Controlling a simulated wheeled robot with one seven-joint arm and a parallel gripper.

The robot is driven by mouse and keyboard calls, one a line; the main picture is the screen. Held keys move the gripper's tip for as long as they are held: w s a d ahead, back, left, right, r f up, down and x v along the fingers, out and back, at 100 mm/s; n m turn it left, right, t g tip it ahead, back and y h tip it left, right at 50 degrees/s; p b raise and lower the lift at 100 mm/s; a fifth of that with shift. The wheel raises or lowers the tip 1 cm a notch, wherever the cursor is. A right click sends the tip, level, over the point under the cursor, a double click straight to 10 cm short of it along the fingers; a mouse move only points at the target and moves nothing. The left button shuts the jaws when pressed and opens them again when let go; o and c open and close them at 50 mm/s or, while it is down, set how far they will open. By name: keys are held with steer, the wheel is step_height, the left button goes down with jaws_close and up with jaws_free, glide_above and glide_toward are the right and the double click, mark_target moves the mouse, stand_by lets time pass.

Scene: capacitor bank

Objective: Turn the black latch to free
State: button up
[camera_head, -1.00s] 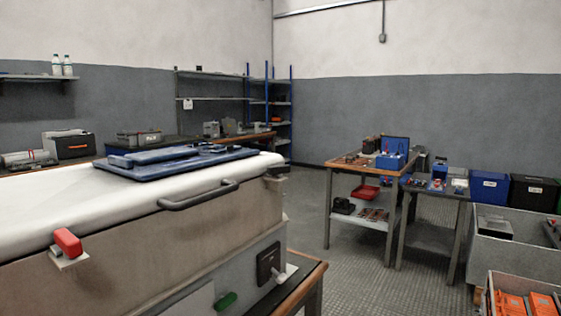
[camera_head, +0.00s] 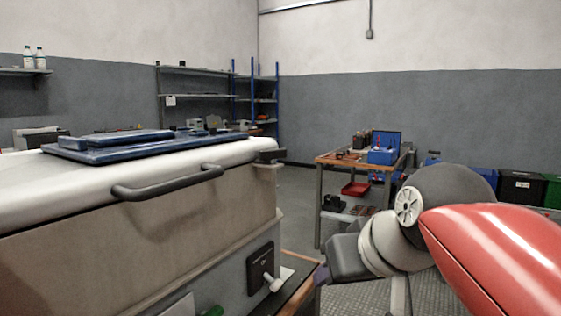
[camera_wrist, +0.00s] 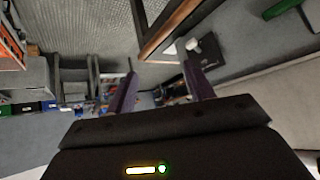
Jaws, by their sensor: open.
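The black latch (camera_head: 260,262) is a dark plate with a pale lever, set on the lower side of the large grey cabinet (camera_head: 160,230) in the head view. The lever's pale end sticks out to the lower right. In the wrist view the pale lever end (camera_wrist: 192,44) shows beyond the right-hand finger. My gripper (camera_wrist: 160,86) has its two purple fingers spread apart with nothing between them. In the head view my gripper (camera_head: 321,276) is to the right of the latch, apart from it, and is partly hidden by the wrist.
A green knob (camera_head: 212,311) is low on the cabinet. A wooden bench edge (camera_head: 302,295) lies below the latch. A side table (camera_head: 330,160) stands behind; open floor lies between.

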steer(key=w+a+r+n+t+y+b, duration=0.1)
steer(key=w+r+b, duration=0.1)
steer(key=r, duration=0.3)
steer(key=w+a+r+n+t+y+b, duration=0.1)
steer(key=a+r+b, duration=0.1)
steer(key=r, duration=0.4)
steer(key=n+t+y+b, duration=0.2)
steer(key=b, duration=0.1)
glide_toward(276, 151)
steer(key=b+x, duration=0.1)
steer(key=x, duration=0.7)
steer(key=shift+a+r, duration=0.1)
steer(key=shift+c, duration=0.4)
steer(key=c, duration=0.6)
steer(key=n+g+y+p, duration=0.2)
steer(key=n+p, duration=0.1)
steer(key=d+n+g+y+p, duration=0.1)
steer(key=y, duration=0.1)
steer(key=shift+w+n+g, duration=0.3)
steer(key=shift+g, duration=0.1)
